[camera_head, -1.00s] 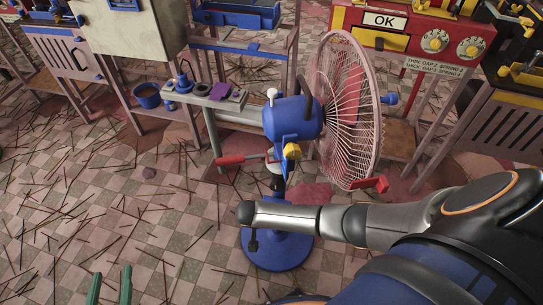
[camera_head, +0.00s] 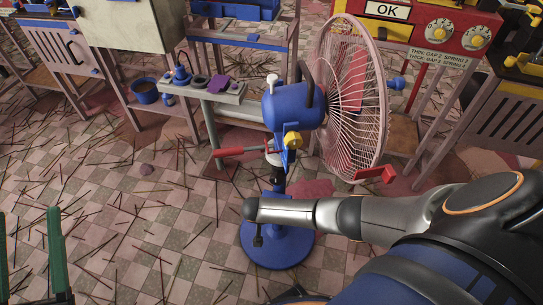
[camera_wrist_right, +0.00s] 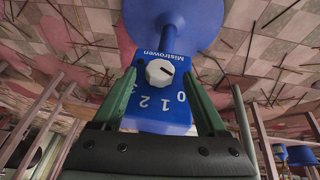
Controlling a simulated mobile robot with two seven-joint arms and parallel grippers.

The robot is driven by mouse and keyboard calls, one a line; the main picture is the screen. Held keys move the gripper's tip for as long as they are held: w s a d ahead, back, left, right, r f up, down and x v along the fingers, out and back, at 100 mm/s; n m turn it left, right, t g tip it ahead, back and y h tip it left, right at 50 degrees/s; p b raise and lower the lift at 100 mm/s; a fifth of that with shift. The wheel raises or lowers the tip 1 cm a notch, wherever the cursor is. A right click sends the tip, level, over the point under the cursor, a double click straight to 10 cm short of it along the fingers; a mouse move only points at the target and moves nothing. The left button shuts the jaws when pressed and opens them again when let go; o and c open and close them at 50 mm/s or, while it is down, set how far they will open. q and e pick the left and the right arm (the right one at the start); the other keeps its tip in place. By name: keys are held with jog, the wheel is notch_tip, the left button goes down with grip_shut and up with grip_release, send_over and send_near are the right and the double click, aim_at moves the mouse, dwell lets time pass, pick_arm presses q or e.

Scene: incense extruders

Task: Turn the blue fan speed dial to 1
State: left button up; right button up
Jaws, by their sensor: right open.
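The blue fan (camera_head: 292,112) stands on a round blue base (camera_head: 272,248). In the right wrist view, its blue control panel (camera_wrist_right: 160,122) appears upside down, with the digits 0, 1, 2 and part of a 3. The round white dial (camera_wrist_right: 159,72) has a short dark mark toward the picture's right. My right gripper (camera_wrist_right: 160,75) is open, its green fingers on either side of the dial, apart from it in the picture; contact is unclear. In the head view this gripper and the dial are not discernible. My left gripper (camera_head: 29,213) is open and empty at the lower left.
A narrow shelf (camera_head: 215,97) with small items stands behind the fan. A red machine (camera_head: 418,27) with two dials and an OK label is at the upper right. Incense sticks litter the tiled floor. A blue bucket (camera_head: 145,91) stands behind at left.

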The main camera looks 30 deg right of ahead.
pick_arm(q)
jog(key=shift+s+d+r+m+t+h, duration=0.1)
jog(key=shift+s+r+m+t+h, duration=0.05)
jog(key=shift+s+r+m+h, duration=0.5)
jog(key=shift+s+d+r+m+t+h, duration=0.15)
jog(key=shift+s+r+m+h, duration=0.3)
jog(key=shift+r+h, duration=0.4)
pick_arm(e)
jog(key=shift+w+d+f, duration=0.1)
jog(key=shift+d+f, duration=0.1)
jog(key=shift+f, duration=0.25)
pick_arm(q)
jog(key=shift+r, duration=0.1)
pick_arm(e)
jog(key=shift+c, duration=0.3)
grip_shut()
